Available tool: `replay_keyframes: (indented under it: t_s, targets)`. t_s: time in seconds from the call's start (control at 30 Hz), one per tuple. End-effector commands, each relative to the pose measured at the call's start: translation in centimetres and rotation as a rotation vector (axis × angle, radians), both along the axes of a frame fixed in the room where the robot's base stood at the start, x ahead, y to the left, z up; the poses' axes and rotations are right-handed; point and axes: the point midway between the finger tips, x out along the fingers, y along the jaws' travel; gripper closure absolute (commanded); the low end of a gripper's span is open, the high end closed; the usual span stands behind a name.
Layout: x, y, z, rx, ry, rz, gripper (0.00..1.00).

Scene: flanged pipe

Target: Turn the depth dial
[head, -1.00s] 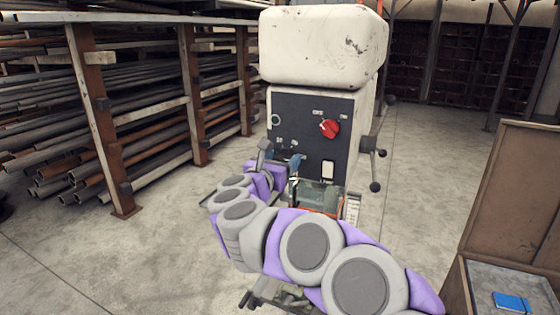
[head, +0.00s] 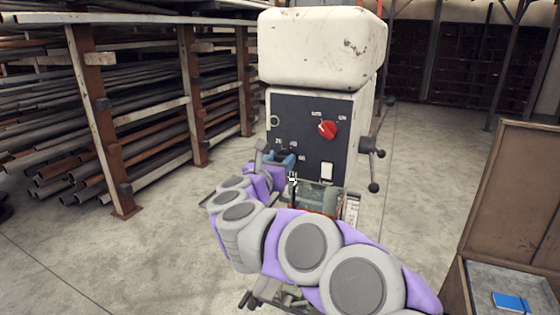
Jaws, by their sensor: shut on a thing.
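The depth dial (head: 287,153) is a small dark knob on the left lower part of the drill machine's dark front panel. It is mostly covered by my gripper, so its pointer cannot be read. Small white labels sit above and to the right of it. My gripper (head: 284,160), with blue fingertips at the end of the purple and grey arm, is at the panel and shut on the dial. The arm reaches in from the lower right and bends to the left of the machine.
Lever handles (head: 374,165) stick out on the right side. A pipe rack (head: 150,120) stands at left, a cabinet with a blue book (head: 511,302) at lower right. Floor between is clear.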

Motion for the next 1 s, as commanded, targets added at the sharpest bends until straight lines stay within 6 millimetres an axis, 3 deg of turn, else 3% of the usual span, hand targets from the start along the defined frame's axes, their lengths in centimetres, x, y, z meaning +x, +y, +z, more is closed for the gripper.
replay_keyframes:
  t_s: [1.0]
  targets:
    - [0.06,0.23,0.28,-0.846,0.306,0.004,0.86]
